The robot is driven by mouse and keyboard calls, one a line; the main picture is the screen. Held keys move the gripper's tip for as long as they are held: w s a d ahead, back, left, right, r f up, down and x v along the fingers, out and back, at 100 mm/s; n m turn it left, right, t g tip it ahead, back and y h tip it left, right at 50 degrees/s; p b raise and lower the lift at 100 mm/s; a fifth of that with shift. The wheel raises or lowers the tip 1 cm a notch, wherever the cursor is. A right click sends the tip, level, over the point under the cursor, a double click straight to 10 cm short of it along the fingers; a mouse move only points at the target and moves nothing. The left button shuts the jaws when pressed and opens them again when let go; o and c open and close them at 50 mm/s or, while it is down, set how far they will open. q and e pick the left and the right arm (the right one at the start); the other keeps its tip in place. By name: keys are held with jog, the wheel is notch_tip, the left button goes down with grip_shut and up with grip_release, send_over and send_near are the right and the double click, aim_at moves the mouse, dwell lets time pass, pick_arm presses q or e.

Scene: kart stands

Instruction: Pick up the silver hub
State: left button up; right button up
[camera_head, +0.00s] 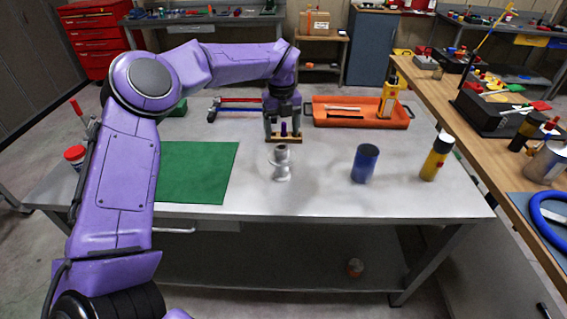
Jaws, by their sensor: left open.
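The silver hub (282,165) stands upright on the grey metal table (320,203), near the middle of its top. It has a flange and a narrower neck. My left gripper (284,137) points down just behind the hub in the picture, with its fingers apart. A small purple piece shows between the fingers, and a wooden strip lies by the fingertips. I cannot tell whether the gripper touches either. The hub appears free of the fingers. My right gripper does not show.
A green mat (200,172) lies left of the hub. An orange tray (335,121) with a yellow bottle is behind, beside red and blue clamps (236,105). The table front is clear.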

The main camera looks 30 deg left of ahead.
aim_at(282, 147)
pick_arm(q)
jog(key=shift+w+f, duration=0.15)
jog(key=shift+f, duration=0.55)
jog(key=f, duration=0.2)
jog(key=f+p, duration=0.2)
jog(key=f, duration=0.1)
jog(key=shift+s+f, duration=0.25)
jog(key=shift+f, duration=0.05)
jog(key=shift+w+f, duration=0.1)
jog(key=shift+f, duration=0.05)
grip_shut()
